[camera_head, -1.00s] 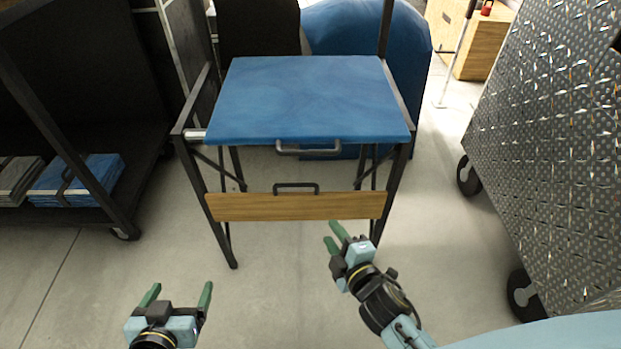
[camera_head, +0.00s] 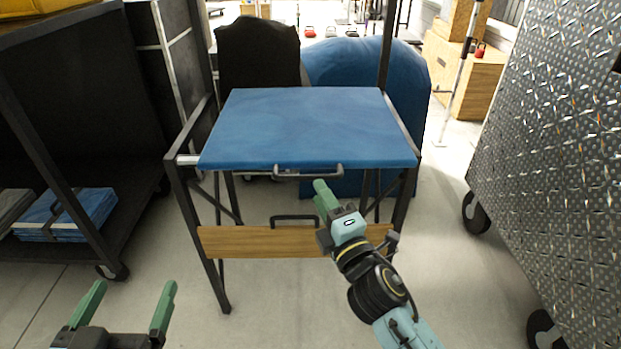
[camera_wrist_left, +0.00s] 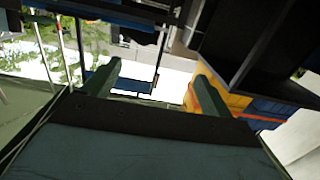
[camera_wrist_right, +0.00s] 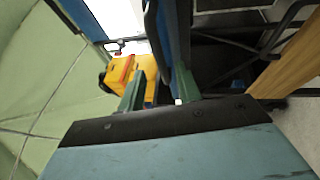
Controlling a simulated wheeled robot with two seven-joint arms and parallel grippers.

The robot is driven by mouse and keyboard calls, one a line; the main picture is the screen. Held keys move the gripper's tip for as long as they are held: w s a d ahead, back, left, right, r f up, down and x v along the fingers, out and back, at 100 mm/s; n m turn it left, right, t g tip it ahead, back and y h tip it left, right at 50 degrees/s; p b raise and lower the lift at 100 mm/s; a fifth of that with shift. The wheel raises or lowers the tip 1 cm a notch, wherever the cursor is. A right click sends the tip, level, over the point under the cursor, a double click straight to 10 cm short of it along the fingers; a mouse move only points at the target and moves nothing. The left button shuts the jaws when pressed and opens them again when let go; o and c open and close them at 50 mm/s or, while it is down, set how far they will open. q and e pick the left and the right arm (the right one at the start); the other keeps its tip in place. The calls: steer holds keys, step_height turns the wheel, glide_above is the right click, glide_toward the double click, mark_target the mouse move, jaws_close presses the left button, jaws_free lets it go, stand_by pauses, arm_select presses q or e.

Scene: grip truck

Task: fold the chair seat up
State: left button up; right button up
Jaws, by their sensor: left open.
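The chair (camera_head: 190,222) has a dark metal frame and a flat blue seat (camera_head: 310,125), which lies roughly level. A grey bar handle (camera_head: 308,175) is on the seat's front edge. My right gripper (camera_head: 321,192) is just below and in front of that edge, near the handle's right end. Its green fingers are apart. In the right wrist view, a blue panel (camera_wrist_right: 180,55) reaches down close to the fingers (camera_wrist_right: 160,88); contact cannot be told. My left gripper (camera_head: 133,287) is open and empty at the lower left, away from the chair.
A wooden board (camera_head: 240,242) with a dark handle (camera_head: 295,219) spans the chair's front below the seat. A dark shelf cart (camera_head: 140,205) stands at left, a diamond-plate metal wall on wheels (camera_head: 540,150) at right. Blue and black covered shapes stand behind the chair. Floor in front is clear.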

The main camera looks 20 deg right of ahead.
mark_target(312, 180)
arm_select(q)
steer(key=shift+d+r+t+h+b, duration=0.15)
steer(key=shift+r+t+h+b, duration=0.1)
steer(key=shift+r+t, duration=0.5)
steer(key=shift+d+r+t+h+b, duration=0.2)
steer(key=shift+r+t, duration=0.25)
steer(key=shift+r, duration=0.5)
arm_select(e)
steer(key=shift+x, duration=2.95)
jaws_close()
